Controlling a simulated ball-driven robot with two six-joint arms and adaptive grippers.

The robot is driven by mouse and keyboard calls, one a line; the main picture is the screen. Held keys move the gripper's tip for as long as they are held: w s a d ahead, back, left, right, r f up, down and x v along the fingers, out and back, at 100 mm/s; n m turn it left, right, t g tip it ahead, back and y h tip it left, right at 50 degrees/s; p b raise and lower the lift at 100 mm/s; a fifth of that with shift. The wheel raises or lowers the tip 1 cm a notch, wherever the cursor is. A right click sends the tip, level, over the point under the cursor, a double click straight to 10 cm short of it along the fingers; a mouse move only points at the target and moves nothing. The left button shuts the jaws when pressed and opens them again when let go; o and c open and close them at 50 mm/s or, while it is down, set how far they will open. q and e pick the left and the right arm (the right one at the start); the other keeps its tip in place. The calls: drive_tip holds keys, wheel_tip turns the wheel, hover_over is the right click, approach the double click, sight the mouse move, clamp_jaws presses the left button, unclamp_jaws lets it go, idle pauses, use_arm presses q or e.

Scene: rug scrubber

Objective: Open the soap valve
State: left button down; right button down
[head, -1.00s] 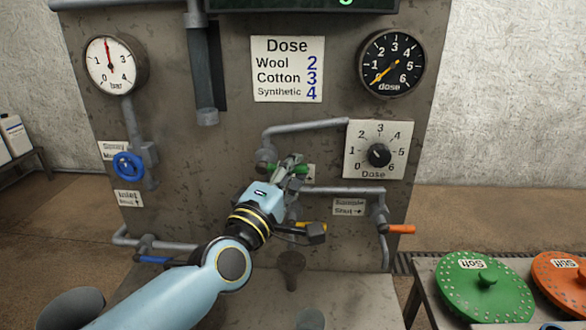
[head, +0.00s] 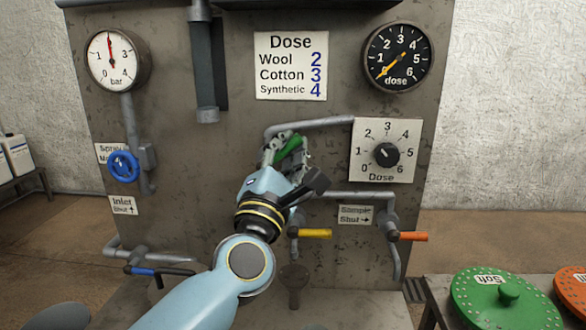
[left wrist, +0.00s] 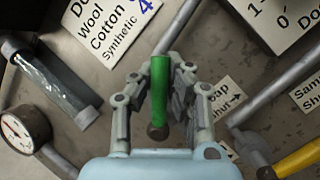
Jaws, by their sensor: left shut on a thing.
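The soap valve's green handle (head: 287,149) sits below the Dose card, near a grey pipe, and slants up to the right in the head view. My left gripper (head: 281,146) is around it. In the left wrist view the green handle (left wrist: 160,80) stands between the two fingers of my left gripper (left wrist: 158,66), which is shut on it. A label reading "Soap Shut" with an arrow (left wrist: 222,98) is beside it; in the head view my gripper hides this label. My right gripper is not in view.
The yellow handle (head: 316,234) and orange handle (head: 412,237) are lower right of my gripper. The dose knob (head: 386,154) is to its right, the blue wheel (head: 124,165) to its left. The dose gauge (head: 398,56) needle points low left.

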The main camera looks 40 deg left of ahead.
use_arm(q)
drive_tip(key=n, duration=0.1)
drive_tip(key=n+y+b, duration=0.1)
drive_tip(key=n, duration=0.1)
drive_tip(key=n+y, duration=0.1)
drive_tip(key=shift+s+a+r+g+b, duration=0.25)
drive_tip(key=shift+a+g+b, duration=0.05)
drive_tip(key=shift+a+b, duration=0.1)
drive_tip(key=n+y, duration=0.1)
drive_tip(key=n+b, duration=0.1)
drive_tip(key=n, duration=0.1)
drive_tip(key=a+n+g+y, duration=0.1)
drive_tip(key=shift+s+r+n+y, duration=0.3)
drive_tip(key=shift+s+a+r+n+g+y+b, duration=0.15)
drive_tip(key=shift+a+n+g+y+b, duration=0.3)
drive_tip(key=shift+n, duration=0.65)
drive_tip(key=shift+s+a+n+g+y+b, duration=0.1)
drive_tip(key=shift+s+n+g+y+b, duration=0.3)
drive_tip(key=shift+n, duration=0.7)
drive_tip(key=shift+w+a+r+n+g+y+b, duration=0.1)
drive_tip(key=shift+a+n+g+y+b, duration=0.15)
drive_tip(key=shift+n+g+y, duration=0.6)
drive_tip(key=shift+n+h, duration=0.4)
drive_tip(key=shift+n, duration=0.05)
drive_tip(key=c, duration=1.3)
unclamp_jaws()
drive_tip(key=shift+s+a+r, duration=0.1)
drive_tip(key=shift+s, duration=0.05)
drive_tip(key=shift+o, duration=0.2)
